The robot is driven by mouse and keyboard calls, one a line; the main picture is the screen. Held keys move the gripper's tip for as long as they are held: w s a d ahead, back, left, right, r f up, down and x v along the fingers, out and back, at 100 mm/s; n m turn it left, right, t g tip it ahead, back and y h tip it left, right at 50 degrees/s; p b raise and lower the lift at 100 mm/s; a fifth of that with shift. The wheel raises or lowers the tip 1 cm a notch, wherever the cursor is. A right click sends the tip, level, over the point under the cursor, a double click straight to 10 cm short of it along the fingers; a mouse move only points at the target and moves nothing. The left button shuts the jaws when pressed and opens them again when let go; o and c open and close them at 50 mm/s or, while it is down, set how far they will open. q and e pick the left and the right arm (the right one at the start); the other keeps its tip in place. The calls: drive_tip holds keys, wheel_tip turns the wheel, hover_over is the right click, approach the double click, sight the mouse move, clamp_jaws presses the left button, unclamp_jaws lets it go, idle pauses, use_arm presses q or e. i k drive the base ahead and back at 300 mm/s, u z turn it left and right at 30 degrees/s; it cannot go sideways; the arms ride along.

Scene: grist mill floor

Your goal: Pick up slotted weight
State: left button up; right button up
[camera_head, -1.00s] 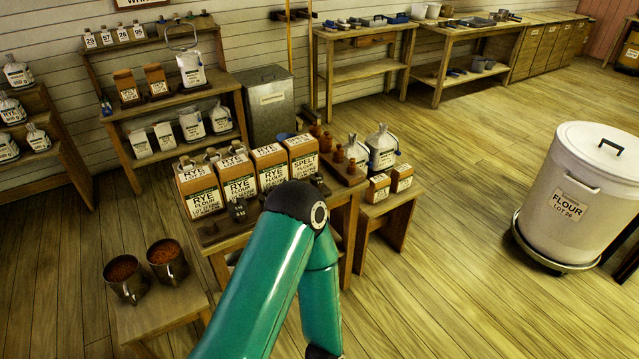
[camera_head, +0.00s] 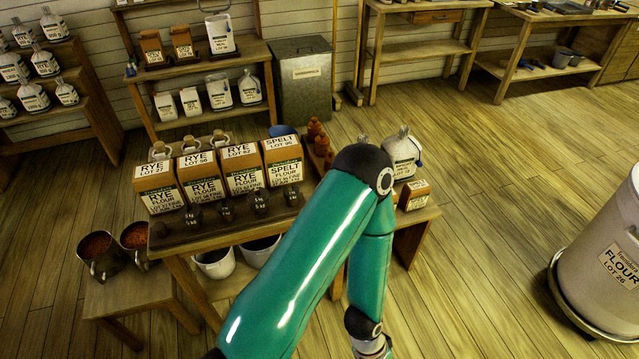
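Several small dark metal weights sit in a row on a dark board along the table's front edge, before the flour bags; one weight is near the left end (camera_head: 193,217) and another near the right (camera_head: 292,196). They are too small to tell which has a slot. Several brown knobbed pieces (camera_head: 316,135) stand in a rack right of the bags, partly hidden by my arm. One green arm of mine rises from the bottom and bends down at its elbow, right of the weights. Its wrist leaves the frame at the bottom edge. Neither gripper shows.
Rye and spelt flour bags (camera_head: 240,171) stand behind the weights on the wooden table (camera_head: 170,246). A low stool (camera_head: 120,298) with two filled pots is at left. White buckets (camera_head: 215,262) stand under the table. A flour bin (camera_head: 610,250) is at right; open floor lies between.

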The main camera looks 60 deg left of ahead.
sight(289, 196)
drive_tip(key=z, duration=0.05)
drive_tip(key=i, duration=0.85)
drive_tip(key=z, duration=4.3)
drive_tip(key=i, duration=0.55)
drive_tip(key=z, duration=5.7)
